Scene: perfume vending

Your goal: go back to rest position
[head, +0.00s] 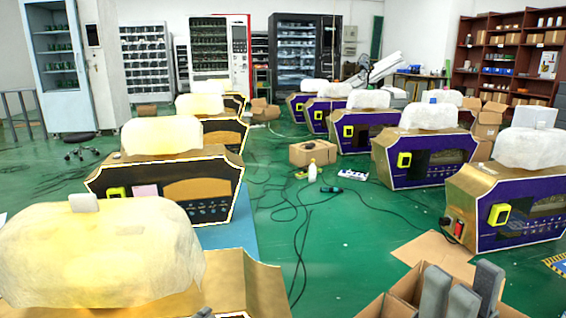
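The view looks out over a workshop with a green floor (330,240).
Gold-and-purple machines (510,200) under white wrapping stand in a row at right, and gold-and-black ones (170,190) at left. An open cardboard box (385,305) with grey blocks (435,290) is at bottom right. Black cables (300,255) and a white bottle (312,171) occupy the aisle.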

